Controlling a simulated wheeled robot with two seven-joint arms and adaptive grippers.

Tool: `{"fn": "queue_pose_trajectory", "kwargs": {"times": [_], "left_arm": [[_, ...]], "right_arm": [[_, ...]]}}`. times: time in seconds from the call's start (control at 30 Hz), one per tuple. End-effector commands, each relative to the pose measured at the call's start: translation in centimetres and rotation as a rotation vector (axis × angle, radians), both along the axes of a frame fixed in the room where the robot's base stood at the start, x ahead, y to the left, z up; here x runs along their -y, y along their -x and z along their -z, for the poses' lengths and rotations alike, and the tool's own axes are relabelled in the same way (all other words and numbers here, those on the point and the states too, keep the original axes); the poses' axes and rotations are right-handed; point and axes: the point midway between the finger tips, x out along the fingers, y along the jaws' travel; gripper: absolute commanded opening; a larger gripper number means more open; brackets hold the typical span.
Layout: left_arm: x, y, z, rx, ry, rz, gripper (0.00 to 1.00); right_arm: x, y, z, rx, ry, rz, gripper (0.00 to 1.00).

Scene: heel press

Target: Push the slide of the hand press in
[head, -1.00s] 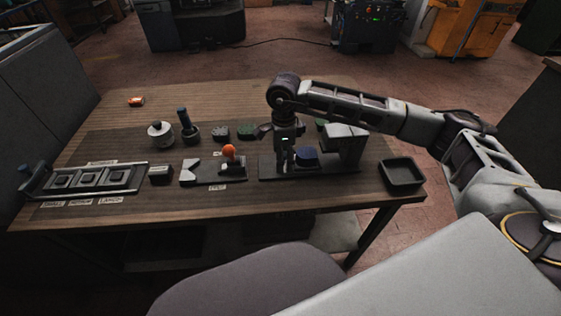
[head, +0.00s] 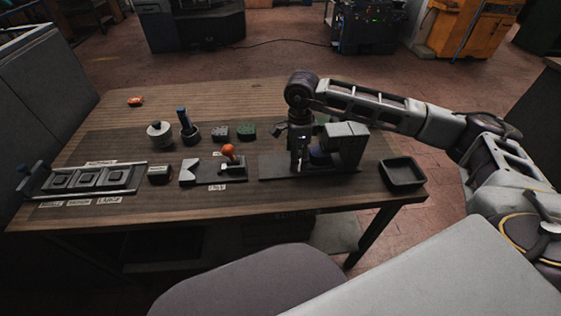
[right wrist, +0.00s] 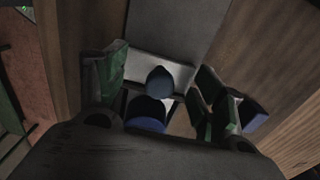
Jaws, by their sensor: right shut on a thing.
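The hand press has a dark base plate (head: 275,168) and a grey upright block (head: 348,142) at its right end. A dark blue rounded part of its slide (head: 319,156) sits close to the block's left side. My right gripper (head: 300,165) points down over the base, just left of the blue part. In the right wrist view, the blue rounded part (right wrist: 160,82) shows between my right fingers, in front of a pale grey surface. The gripper is shut on the slide; its exact contact is partly hidden. My left gripper is not in view.
A black tray (head: 402,173) stands to the right of the press. A fixture with an orange knob (head: 228,151) stands to its left. Farther left are a long rack (head: 128,190), a white round pot (head: 160,134) and a blue-handled tool (head: 184,118). The table's front edge is clear.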

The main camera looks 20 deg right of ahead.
Motion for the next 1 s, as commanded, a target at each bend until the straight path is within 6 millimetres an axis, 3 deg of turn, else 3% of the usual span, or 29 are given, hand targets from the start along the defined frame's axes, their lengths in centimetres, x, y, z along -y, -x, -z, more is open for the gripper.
{"fn": "queue_pose_trajectory", "kwargs": {"times": [0.6, 0.63, 0.7, 1.0], "left_arm": [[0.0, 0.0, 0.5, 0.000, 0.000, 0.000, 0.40], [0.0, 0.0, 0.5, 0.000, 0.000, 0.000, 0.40], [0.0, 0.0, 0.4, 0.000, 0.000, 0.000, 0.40], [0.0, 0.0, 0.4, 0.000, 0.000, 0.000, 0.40]], "right_arm": [[2.6, 0.7, 0.0, 0.001, 0.001, 0.001, 0.51], [2.5, 0.7, 0.0, 0.001, 0.000, 0.000, 0.72], [2.5, 0.7, 0.0, 0.001, 0.000, 0.000, 0.79], [2.4, 0.7, 0.0, 0.000, 0.000, 0.000, 0.79]]}}
